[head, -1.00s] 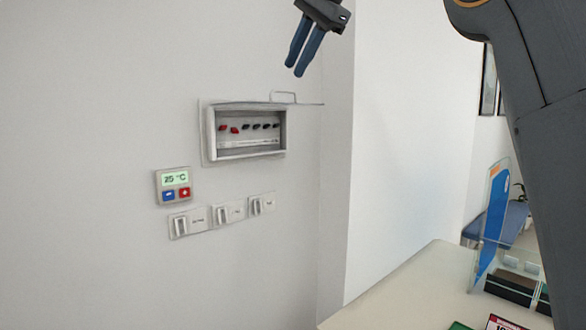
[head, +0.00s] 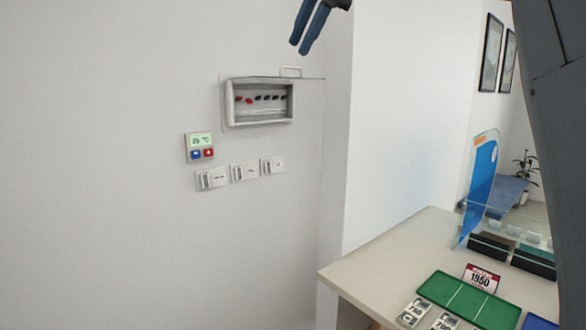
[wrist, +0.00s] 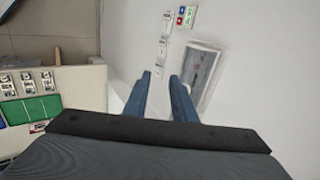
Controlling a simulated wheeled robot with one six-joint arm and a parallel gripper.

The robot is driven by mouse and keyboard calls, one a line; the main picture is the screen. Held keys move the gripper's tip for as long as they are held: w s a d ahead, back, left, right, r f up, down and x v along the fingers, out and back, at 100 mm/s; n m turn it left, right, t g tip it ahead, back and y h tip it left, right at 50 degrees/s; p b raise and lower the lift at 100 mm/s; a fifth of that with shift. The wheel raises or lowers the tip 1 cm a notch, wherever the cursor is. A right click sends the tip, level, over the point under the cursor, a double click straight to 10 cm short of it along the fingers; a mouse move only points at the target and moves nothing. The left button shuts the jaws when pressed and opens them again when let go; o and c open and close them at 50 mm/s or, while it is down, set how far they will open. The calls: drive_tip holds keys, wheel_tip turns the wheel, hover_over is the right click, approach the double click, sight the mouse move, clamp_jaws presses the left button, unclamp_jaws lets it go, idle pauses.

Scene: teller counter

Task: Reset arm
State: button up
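My gripper (head: 297,48) hangs at the top of the head view with its two blue fingers pointing down, in front of the white wall. In the wrist view the fingers (wrist: 160,76) stand apart with nothing between them, so it is open and empty. My dark arm link runs down the right side of the head view. The gripper is above and to the right of a wall breaker box (head: 262,121) and appears clear of it.
The breaker box has red and black switches under a raised cover (head: 291,74).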

drive_tip(key=s+d+f+n+g+h+b, duration=0.15)
drive_tip(key=d+f, duration=0.25)
drive_tip(key=f, duration=0.9)
drive_tip(key=s+d+f+n+h+b, duration=0.1)
drive_tip(key=d+f+b, duration=0.15)
drive_tip(key=f, duration=1.05)
drive_tip(key=s+d+f+n+g+h+b, duration=0.15)
drive_tip(key=d+f, duration=0.35)
drive_tip(key=f, duration=0.8)
drive_tip(key=s+d+f+n+b, duration=0.2)
drive_tip(key=s+d+f+n, duration=0.1)
drive_tip(key=s+f, duration=0.8)
drive_tip(key=s+d+f+n+g+b, duration=0.1)
drive_tip(key=s+d+f+n, duration=0.1)
drive_tip(key=s+f, duration=1)
wheel_tip(320, 180, down, 4)
drive_tip(key=shift+d+r+n+g+h+b, duration=0.15)
drive_tip(key=shift+d+n+g+h+b, duration=0.2)
drive_tip(key=shift+d+n+h, duration=0.1)
